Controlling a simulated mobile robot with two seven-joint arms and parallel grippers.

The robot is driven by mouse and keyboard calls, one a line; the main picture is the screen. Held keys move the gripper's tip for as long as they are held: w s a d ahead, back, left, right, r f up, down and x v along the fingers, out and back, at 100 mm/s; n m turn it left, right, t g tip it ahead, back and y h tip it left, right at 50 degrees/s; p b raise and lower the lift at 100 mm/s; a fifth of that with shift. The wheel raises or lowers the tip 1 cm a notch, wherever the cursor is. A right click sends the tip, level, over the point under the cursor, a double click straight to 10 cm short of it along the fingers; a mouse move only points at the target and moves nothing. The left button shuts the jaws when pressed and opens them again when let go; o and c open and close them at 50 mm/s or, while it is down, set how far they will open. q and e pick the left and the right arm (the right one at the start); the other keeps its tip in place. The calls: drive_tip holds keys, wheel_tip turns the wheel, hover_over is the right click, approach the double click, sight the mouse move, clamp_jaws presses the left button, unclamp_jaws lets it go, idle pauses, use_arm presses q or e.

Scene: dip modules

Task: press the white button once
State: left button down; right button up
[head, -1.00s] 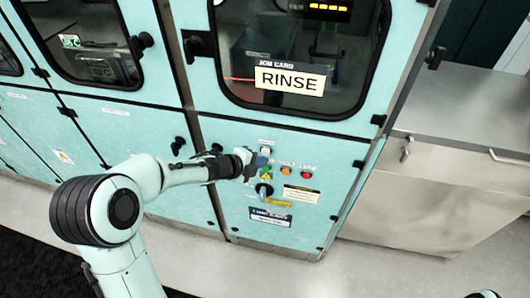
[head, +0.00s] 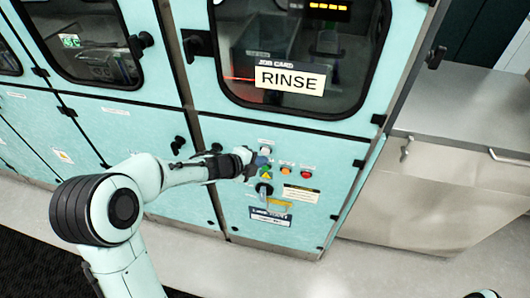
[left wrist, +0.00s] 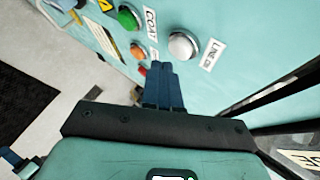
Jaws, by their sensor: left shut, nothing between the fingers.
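The white button (head: 265,151) is at the top of the control panel on the teal cabinet. In the left wrist view the white button (left wrist: 183,46) is a round dome in a metal ring beside a label. My left gripper (head: 260,162) is at the panel, just below the white button in the head view. In the left wrist view its blue fingers (left wrist: 162,68) are together and empty, pointing toward the panel just short of the white button. Whether they touch anything is unclear. My right gripper is out of view.
A green button (left wrist: 128,17) and an orange button (left wrist: 138,50) sit near the white one. A red button (head: 306,174) and a dark rotary switch (head: 264,189) share the panel. A "RINSE" card (head: 290,79) is on the window above. A metal counter (head: 460,115) stands at right.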

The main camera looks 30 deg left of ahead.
use_arm(q)
drive_tip(key=shift+w, duration=0.15)
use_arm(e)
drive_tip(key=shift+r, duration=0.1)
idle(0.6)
use_arm(q)
drive_tip(key=shift+w+a, duration=0.1)
drive_tip(key=shift+w, duration=0.25)
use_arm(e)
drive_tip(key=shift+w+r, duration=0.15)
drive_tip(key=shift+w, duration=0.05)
use_arm(q)
drive_tip(key=shift+w+a+p, duration=0.1)
drive_tip(key=shift+w+p, duration=0.25)
drive_tip(key=shift+p, duration=0.1)
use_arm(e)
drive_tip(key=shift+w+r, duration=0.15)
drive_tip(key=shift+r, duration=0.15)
use_arm(q)
drive_tip(key=shift+s, duration=0.15)
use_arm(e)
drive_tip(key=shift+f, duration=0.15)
use_arm(q)
drive_tip(key=shift+s+d+b, duration=0.2)
drive_tip(key=shift+s+b, duration=0.15)
drive_tip(key=shift+s, duration=0.35)
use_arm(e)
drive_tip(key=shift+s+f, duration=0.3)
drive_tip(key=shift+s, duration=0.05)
